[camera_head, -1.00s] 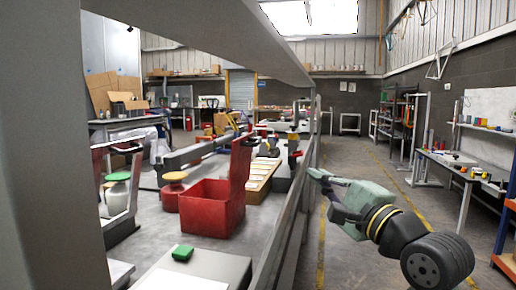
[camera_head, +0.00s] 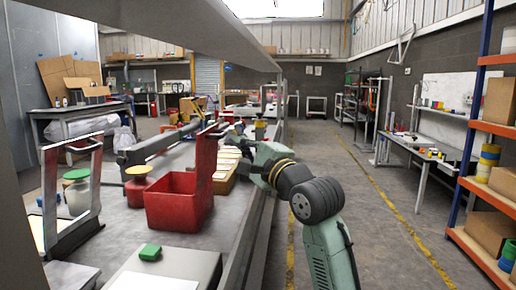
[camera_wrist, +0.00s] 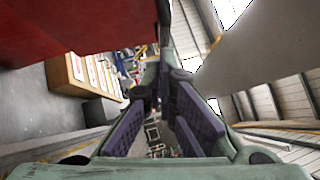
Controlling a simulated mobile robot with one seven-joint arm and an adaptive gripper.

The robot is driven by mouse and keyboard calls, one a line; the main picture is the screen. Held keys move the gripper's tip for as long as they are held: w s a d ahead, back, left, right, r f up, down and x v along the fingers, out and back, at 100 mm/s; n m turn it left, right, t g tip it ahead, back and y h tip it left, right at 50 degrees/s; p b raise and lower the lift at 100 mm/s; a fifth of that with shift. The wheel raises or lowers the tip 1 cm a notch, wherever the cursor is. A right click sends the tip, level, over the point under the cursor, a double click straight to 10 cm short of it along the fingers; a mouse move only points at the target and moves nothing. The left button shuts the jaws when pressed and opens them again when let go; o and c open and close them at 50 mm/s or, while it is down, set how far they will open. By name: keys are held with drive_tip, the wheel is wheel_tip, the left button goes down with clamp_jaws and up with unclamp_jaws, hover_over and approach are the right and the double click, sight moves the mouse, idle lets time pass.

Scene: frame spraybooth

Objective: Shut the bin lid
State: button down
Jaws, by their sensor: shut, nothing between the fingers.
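The red bin (camera_head: 172,206) stands on the grey bench, left of centre in the head view. Its red lid (camera_head: 206,158) stands upright along the bin's right side, so the bin is open. My gripper (camera_head: 237,138) is just right of the lid, near its upper part, shut and empty. In the wrist view a large red surface, the lid (camera_wrist: 75,28), fills the upper left. There my gripper's fingers (camera_wrist: 163,88) show beside it; I cannot tell whether they touch it.
A long grey beam and rail run along the bench between the bin and the aisle. A tray of pale items (camera_head: 226,166) sits behind the lid. Orange shelving (camera_head: 485,130) stands at the right.

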drive_tip(key=shift+w+a, duration=0.1)
drive_tip(key=shift+a, duration=0.3)
drive_tip(key=shift+r, duration=0.2)
